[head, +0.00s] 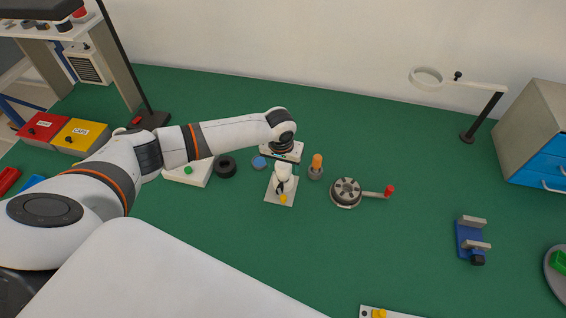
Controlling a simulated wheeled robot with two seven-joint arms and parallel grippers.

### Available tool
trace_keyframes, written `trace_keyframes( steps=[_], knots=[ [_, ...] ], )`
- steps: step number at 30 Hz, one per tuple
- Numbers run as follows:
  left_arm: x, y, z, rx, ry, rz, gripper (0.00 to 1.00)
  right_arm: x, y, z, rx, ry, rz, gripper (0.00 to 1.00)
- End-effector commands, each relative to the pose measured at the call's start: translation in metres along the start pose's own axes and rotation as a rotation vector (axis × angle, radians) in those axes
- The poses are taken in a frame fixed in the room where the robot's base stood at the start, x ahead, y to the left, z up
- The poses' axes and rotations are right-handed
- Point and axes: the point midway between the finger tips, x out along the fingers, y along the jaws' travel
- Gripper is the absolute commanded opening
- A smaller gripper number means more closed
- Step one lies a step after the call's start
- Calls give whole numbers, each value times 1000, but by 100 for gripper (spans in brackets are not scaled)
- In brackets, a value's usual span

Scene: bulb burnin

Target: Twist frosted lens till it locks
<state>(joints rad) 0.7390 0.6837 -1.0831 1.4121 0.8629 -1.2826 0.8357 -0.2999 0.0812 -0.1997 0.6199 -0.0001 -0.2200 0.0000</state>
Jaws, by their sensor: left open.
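A white rounded piece (284,173), which looks like the frosted lens, stands on a small beige base plate (288,198) with a yellow button at its front. A dark mark shows low on the piece; I cannot tell whether it is locked. My left gripper (282,162) is open, pointing down just behind and above the white piece. Its fingers are too small to make out, so I cannot tell whether they touch it. My right gripper is not in view.
An orange-topped grey holder (316,168) stands close right of the plate, then a round dark fixture (346,191) with a red-knobbed handle. A black ring (225,167) and blue disc (259,163) lie left. A blue vise (471,242) is farther right.

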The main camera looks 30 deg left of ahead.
Motion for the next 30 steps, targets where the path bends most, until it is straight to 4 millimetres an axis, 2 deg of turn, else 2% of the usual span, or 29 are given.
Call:
trace_keyframes(
  steps=[5,12,18,24,30],
  knots=[
    [-17,0,1,-1,-2,-2,71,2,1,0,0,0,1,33],
    [-68,0,1,1,-5,-2,71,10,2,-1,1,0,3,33],
    [-103,0,1,1,-3,-2,71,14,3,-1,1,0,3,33],
    [-118,0,0,0,0,0,71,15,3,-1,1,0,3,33],
    [-119,0,0,0,1,0,71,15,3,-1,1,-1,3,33]
  ],
)
